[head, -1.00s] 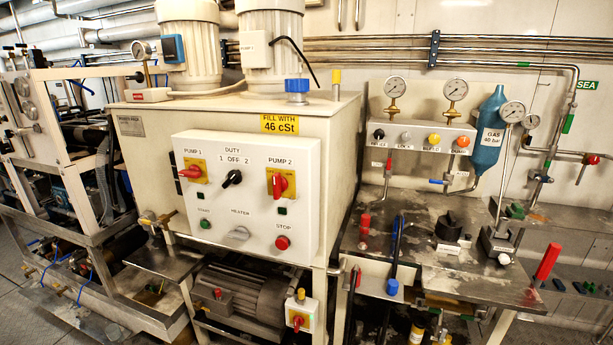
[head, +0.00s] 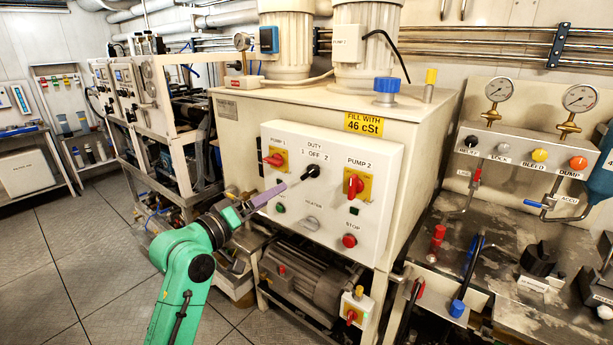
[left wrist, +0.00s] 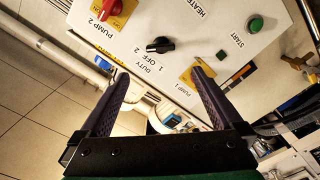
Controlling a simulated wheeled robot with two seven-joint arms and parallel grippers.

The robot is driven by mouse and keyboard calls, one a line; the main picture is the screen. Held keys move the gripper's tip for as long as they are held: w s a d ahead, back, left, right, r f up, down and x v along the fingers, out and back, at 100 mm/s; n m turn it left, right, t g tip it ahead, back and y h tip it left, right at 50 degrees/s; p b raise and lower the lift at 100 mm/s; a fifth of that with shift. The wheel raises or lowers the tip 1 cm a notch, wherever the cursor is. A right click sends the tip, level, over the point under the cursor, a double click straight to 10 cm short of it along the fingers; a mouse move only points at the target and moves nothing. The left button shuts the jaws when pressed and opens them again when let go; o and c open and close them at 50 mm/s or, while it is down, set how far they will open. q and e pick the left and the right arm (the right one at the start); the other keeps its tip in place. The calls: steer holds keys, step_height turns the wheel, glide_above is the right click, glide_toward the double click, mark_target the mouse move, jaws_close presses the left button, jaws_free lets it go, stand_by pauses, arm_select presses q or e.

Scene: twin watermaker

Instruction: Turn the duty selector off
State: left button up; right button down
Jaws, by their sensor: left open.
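The duty selector (head: 311,172) is a black knob on the white control panel (head: 376,215), under the labels 1, OFF and 2. Its handle is tilted in the head view, with its upper end toward the 2. In the left wrist view the selector (left wrist: 159,45) appears upside down, beyond the gap between my fingers. My left gripper (head: 283,188) is in front of the panel, just left of and below the selector. In the left wrist view the left gripper (left wrist: 160,76) is open, with nothing between its purple fingers. My right gripper is not in view.
Red pump 1 (head: 274,159) and pump 2 (head: 354,185) switches flank the selector. Below are a grey heater knob (head: 310,223), a green start button (head: 279,207) and a red stop button (head: 349,241). A motor (head: 305,284) sits under the panel. The floor at left is clear.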

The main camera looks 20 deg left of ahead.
mark_target(307, 175)
arm_select(q)
steer(key=p+x, duration=0.3)
steer(key=x, duration=1.1)
steer(key=shift+a+r+p, duration=0.1)
steer(key=shift+p, duration=0.3)
steer(key=shift+w, duration=0.4)
steer(key=shift+s, duration=0.1)
steer(key=shift+c, duration=0.3)
